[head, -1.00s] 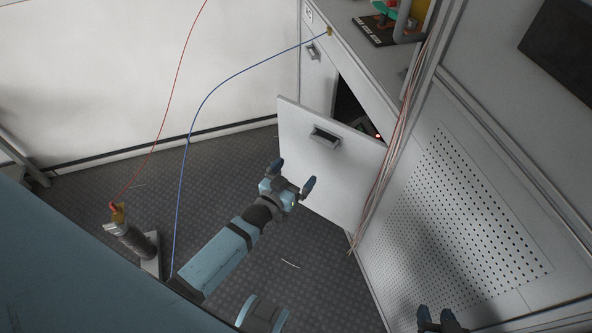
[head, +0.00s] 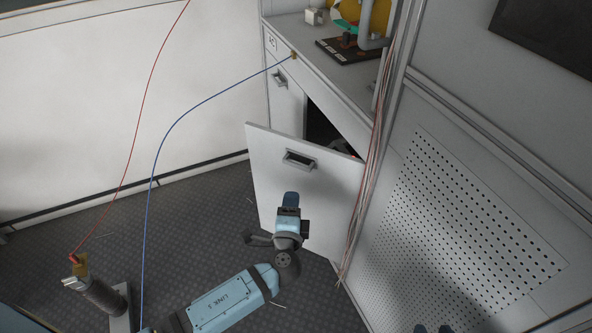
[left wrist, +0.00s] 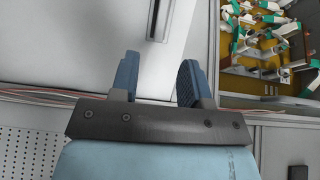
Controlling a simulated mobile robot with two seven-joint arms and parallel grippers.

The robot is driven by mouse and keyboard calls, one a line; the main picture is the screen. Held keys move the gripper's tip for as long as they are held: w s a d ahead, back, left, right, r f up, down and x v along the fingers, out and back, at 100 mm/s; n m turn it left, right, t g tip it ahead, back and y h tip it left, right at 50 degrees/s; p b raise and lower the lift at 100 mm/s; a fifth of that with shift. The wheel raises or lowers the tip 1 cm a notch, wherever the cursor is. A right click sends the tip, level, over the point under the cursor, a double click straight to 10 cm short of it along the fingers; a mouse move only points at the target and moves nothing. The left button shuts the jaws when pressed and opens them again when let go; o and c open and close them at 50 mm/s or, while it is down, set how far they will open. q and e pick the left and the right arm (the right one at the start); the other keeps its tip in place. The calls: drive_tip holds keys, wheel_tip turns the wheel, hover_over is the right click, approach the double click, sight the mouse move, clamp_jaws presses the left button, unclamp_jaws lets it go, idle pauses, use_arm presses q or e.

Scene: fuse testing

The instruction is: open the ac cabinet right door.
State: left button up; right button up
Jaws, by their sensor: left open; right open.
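The ac cabinet's right door (head: 300,190) is a white panel with a recessed dark handle (head: 299,160). It stands swung out, with a dark gap into the cabinet (head: 325,132) behind its top edge. My left gripper (head: 290,199) is in front of the door's outer face, below the handle, seen edge-on. In the left wrist view its fingers (left wrist: 158,78) are apart and empty, with the door panel (left wrist: 80,40) beyond them and the handle (left wrist: 160,20) above. Contact with the door cannot be told. My right gripper (head: 433,328) barely shows at the bottom edge.
A blue cable (head: 185,118) and a red cable (head: 140,100) hang at the left. A wire bundle (head: 365,190) runs down beside the door's right edge. A perforated panel (head: 450,210) stands at right. Green and white parts (left wrist: 262,35) show in the left wrist view. Floor at left is mostly clear.

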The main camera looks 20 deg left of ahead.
sight(296, 167)
use_arm(q)
drive_tip(key=x, duration=0.7)
drive_tip(key=b+x, duration=0.1)
drive_tip(key=x, duration=0.5)
drive_tip(key=shift+w+a+r, duration=0.15)
drive_tip(key=shift+w+r, duration=0.05)
drive_tip(key=shift+w, duration=0.15)
clamp_jaws()
